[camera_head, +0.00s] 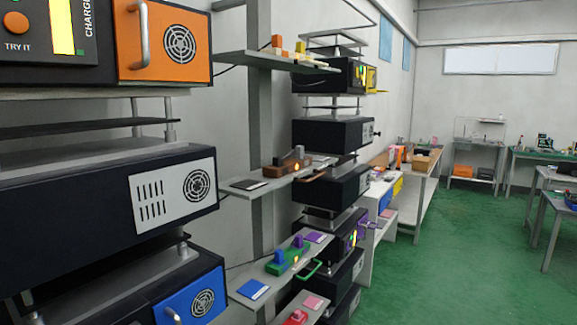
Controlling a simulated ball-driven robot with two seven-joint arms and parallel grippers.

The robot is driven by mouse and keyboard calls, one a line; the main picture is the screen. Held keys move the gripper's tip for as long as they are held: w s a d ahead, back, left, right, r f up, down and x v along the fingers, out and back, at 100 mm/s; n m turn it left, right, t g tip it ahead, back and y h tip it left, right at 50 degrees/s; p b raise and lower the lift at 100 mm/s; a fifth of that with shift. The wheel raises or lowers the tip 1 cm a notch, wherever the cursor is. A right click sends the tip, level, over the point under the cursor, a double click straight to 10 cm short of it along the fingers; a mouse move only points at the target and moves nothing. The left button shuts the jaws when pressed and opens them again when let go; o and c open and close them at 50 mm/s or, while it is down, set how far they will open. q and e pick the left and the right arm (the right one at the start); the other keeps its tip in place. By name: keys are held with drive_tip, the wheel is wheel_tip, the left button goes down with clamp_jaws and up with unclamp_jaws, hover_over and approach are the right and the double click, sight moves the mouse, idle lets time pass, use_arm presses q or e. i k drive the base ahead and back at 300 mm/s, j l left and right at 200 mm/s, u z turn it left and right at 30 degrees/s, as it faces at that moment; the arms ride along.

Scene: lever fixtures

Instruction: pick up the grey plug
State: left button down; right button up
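A small grey plug (299,152) stands upright at the brown block (286,168) on the middle wall shelf, near the centre of the view. A second small greyish piece (277,161) stands to its left on the same block. They are too small to tell whether they are seated in the block or resting on it. A small orange light glows at the block's front. Neither of my grippers is in view.
A lower shelf holds a green block (287,258) with blue pieces. An upper shelf (262,59) holds orange and yellow pieces. Dark equipment boxes (105,200) fill the left, and more stand behind the shelves. The green floor (455,260) is open at right, before tables.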

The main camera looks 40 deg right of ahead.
sight(299, 150)
drive_tip(key=z, duration=1.2)
